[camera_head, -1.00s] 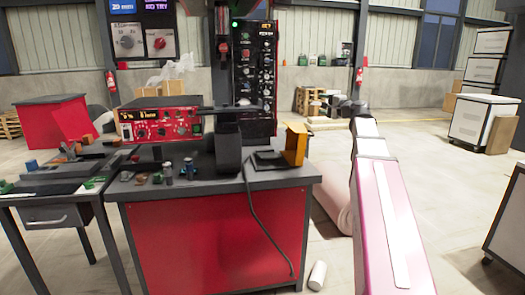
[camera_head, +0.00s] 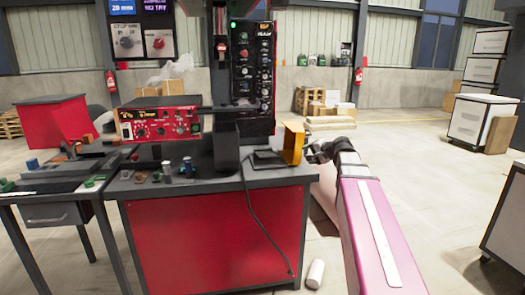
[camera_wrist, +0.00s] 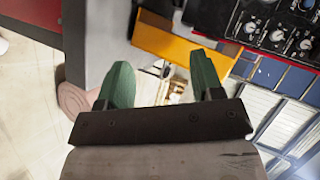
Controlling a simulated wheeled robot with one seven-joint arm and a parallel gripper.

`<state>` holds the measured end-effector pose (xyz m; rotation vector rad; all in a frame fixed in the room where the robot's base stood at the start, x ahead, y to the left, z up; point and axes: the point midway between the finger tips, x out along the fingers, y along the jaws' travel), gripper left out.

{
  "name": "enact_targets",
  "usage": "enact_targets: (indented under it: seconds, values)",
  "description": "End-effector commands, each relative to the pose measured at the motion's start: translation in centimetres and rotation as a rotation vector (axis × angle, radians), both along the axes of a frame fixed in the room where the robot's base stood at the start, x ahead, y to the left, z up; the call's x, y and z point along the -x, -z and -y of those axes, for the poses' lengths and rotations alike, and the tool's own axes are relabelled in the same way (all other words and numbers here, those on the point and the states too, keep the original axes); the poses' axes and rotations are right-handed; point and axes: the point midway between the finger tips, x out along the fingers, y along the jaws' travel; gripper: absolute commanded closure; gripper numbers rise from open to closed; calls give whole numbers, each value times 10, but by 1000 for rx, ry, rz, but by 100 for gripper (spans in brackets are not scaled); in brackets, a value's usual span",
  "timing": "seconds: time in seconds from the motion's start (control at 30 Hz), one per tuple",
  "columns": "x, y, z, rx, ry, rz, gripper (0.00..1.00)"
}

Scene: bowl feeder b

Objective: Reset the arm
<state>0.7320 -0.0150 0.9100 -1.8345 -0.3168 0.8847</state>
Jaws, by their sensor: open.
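My arm reaches forward on the right side of the head view. My gripper (camera_head: 318,152) is at its far end, close to the right of the yellow bracket (camera_head: 293,142) on the red workbench (camera_head: 215,240). In the wrist view my gripper (camera_wrist: 163,85) shows two green fingers spread wide, with nothing between them. The yellow bracket also shows in the wrist view (camera_wrist: 180,47), beyond the fingers. Whether the fingers touch it I cannot tell, but a gap seems to show.
A red control box (camera_head: 160,124) and a black control panel (camera_head: 253,75) stand at the bench's back. Small parts lie at its front left. A second table (camera_head: 60,185) adjoins on the left. White cabinets (camera_head: 483,120) stand at right. Floor right of my arm is open.

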Motion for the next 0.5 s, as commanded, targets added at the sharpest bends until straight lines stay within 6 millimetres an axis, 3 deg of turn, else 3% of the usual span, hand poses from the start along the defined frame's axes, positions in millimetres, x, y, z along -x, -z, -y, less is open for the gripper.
enact_targets:
  seconds: [0.03, 0.2, 0.5]
  values:
    - [15, 31, -8, 59, -26, -40, 39]
    - [57, 119, -23, 267, -120, -161, 39]
    - [151, 248, -31, 625, -327, -377, 39]
